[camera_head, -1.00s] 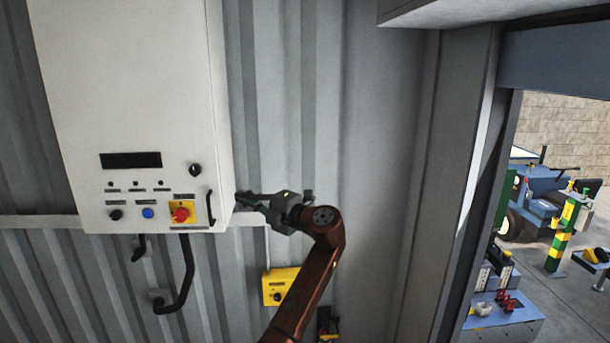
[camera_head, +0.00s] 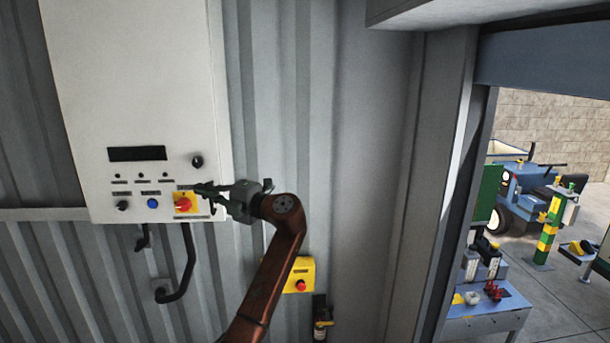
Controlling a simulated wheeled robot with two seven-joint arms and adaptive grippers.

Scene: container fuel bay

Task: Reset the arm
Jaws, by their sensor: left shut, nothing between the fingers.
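My left arm (camera_head: 265,290), rust-brown, comes up from the bottom edge. Its dark grey left gripper (camera_head: 203,189) is shut and empty, pointing left across the right edge of the white control cabinet (camera_head: 140,75). The fingertips are just right of and above the red knob (camera_head: 183,204) on its yellow plate and overlap the plate's upper right in the picture. I cannot tell whether they touch the cabinet. My right gripper is not in view.
The cabinet also has a black dial (camera_head: 197,161), a blue button (camera_head: 153,203) and a dark display (camera_head: 137,154). A yellow box with a red button (camera_head: 301,286) is on the corrugated wall. A doorway at right shows a blue bench (camera_head: 480,312) and a blue vehicle.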

